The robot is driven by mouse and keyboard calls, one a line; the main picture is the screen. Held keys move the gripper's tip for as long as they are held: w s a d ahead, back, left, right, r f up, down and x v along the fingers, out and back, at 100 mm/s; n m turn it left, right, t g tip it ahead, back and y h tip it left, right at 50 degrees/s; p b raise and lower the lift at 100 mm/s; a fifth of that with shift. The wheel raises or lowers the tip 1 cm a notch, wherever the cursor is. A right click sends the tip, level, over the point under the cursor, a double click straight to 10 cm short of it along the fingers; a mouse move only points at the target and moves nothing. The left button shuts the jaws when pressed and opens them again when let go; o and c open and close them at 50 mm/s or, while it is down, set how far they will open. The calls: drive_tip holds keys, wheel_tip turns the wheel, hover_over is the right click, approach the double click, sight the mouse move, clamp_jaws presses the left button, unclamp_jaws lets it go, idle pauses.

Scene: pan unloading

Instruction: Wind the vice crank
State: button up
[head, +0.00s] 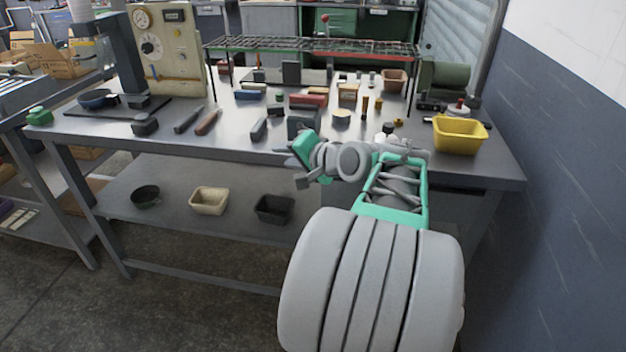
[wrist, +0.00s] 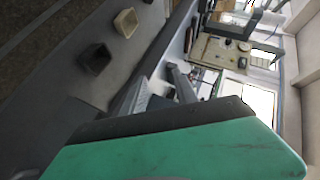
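A dark grey block (head: 303,122), which looks like the vice, stands at the front edge of the workbench (head: 480,172). My gripper (head: 292,160) is right in front of it at the bench edge and covers its lower front. I cannot make out the crank in either view. In the wrist view, a green and black part of my gripper fills the lower half, and a dark grey form (wrist: 183,84) shows just beyond it. I cannot tell whether the fingers are apart, or whether they touch anything.
A wire rack (head: 310,47) stands over the bench's back. A yellow bin (head: 460,136) is at the right end, near the wall. A gauge panel (head: 166,48) stands at the left. Several tools and small blocks lie around. Bins, including a cream one (head: 209,201), sit on the lower shelf.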

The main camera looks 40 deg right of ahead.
drive_tip(key=s+d+m+t+h+b, duration=0.25)
drive_tip(key=s+d+m, duration=0.2)
drive_tip(key=d, duration=0.55)
drive_tip(key=shift+t+y, duration=0.25)
drive_tip(key=w, duration=0.4)
drive_tip(key=w+d+f+b, duration=0.1)
drive_tip(key=w, duration=0.1)
drive_tip(key=shift+w, duration=0.35)
drive_tip(key=shift+a, duration=0.1)
clamp_jaws()
drive_tip(key=shift+a, duration=0.1)
